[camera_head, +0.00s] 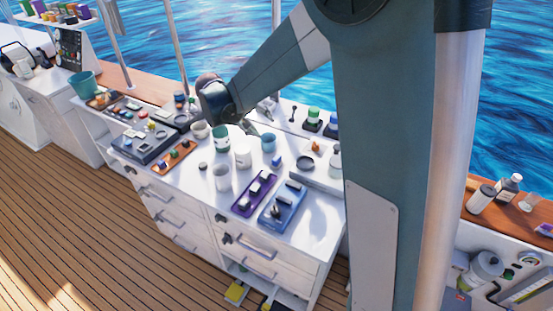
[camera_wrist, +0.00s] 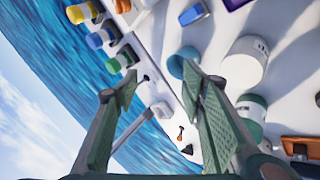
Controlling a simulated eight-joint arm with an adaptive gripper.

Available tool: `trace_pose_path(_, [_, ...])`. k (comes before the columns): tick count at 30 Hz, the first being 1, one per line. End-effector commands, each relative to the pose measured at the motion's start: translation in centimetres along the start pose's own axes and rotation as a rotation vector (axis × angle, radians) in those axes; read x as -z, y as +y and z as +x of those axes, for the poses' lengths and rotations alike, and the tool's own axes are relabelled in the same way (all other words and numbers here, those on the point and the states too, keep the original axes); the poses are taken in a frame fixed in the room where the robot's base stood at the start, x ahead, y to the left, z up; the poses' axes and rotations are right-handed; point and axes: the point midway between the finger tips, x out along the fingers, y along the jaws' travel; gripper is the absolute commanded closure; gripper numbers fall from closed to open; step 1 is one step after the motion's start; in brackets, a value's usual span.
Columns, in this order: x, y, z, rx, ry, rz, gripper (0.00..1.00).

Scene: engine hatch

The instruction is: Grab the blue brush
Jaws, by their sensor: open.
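A small blue block-like piece (camera_head: 277,161) lies on the white counter, just in front of a blue cup. It also shows near the top of the wrist view (camera_wrist: 193,14). It may be the blue brush, but I cannot make out bristles. My gripper (camera_head: 252,128) hangs over the back of the counter, to the left of the blue piece and apart from it. In the wrist view its two green fingers (camera_wrist: 160,72) are spread with nothing held between them. The blue cup (camera_wrist: 183,63) shows beyond the right fingertip.
White jar (camera_head: 243,158), green-and-white jar (camera_head: 221,139) and grey mug (camera_head: 222,181) stand close by. Purple tray (camera_head: 243,208) and blue tray (camera_head: 267,220) lie towards the front. Capped jars (camera_wrist: 101,39) line the back edge, with water beyond.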

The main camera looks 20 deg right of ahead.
Motion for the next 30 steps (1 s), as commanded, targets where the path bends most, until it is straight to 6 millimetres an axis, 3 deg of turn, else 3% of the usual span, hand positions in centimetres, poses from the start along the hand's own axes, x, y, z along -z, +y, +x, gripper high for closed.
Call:
trace_pose_path(6, [-2.3, 2.2, -0.5, 0.126, -0.058, 0.378, 0.60])
trace_pose_path(12, [-3.6, 2.9, -0.9, 0.195, -0.105, 0.609, 0.60])
trace_pose_path(25, [-5.1, 4.1, -1.9, 0.278, -0.188, 0.920, 0.60])
trace_pose_path(30, [-5.6, 2.7, -0.3, 0.280, -0.190, 0.925, 0.60])
